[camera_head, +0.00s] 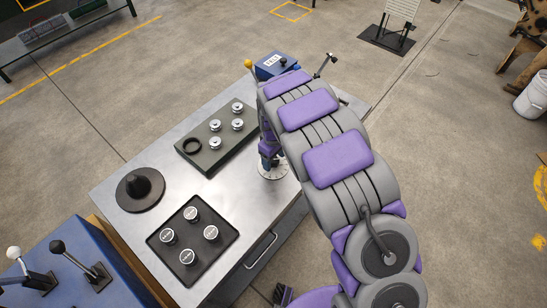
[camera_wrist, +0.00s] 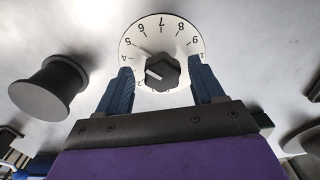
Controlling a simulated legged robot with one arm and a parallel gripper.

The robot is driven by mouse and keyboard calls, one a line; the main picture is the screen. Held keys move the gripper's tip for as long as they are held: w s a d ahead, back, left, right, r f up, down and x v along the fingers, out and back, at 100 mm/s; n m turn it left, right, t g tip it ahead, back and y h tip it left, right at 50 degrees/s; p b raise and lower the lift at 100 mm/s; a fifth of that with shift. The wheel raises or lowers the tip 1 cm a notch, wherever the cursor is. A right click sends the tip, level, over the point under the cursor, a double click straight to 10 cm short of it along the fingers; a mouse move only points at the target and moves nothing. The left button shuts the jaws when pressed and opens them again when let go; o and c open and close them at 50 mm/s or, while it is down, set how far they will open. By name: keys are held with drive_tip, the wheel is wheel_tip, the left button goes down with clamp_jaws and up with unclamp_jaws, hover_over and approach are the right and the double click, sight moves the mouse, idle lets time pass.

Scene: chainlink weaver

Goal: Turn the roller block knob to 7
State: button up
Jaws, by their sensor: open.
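The roller block knob (camera_wrist: 162,73) is a dark faceted knob on a round white numbered dial (camera_wrist: 161,32) in the wrist view. Its white pointer mark faces left, towards the low numbers near 4; the exact number is hard to read. The 7 is at the dial's top in this view. My gripper (camera_wrist: 161,68) is open, with one blue finger on each side of the knob and gaps between them. In the head view the dial (camera_head: 273,174) shows on the metal table, and my arm and gripper (camera_head: 268,158) partly cover it; the knob is mostly hidden there.
On the metal table (camera_head: 113,192) are a dark cone on a round base (camera_head: 140,190), a dark block with silver pegs (camera_head: 205,150) and a black tray with several round pieces (camera_head: 170,257). Blue lever boxes stand at the front left (camera_head: 83,240) and far end (camera_head: 270,70).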

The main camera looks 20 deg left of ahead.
drive_tip(key=shift+a, duration=0.1)
drive_tip(key=shift+a, duration=0.15)
drive_tip(key=shift+c, duration=1.1)
drive_tip(key=c, duration=0.8)
drive_tip(key=shift+c, duration=0.2)
drive_tip(key=shift+m, duration=0.3)
drive_tip(key=m+p, duration=0.2)
drive_tip(key=m, duration=0.2)
drive_tip(key=shift+m, duration=0.4)
drive_tip(key=shift+s+f+m+p, duration=0.15)
drive_tip(key=shift+m+p, duration=0.15)
drive_tip(key=shift+m, duration=2.2)
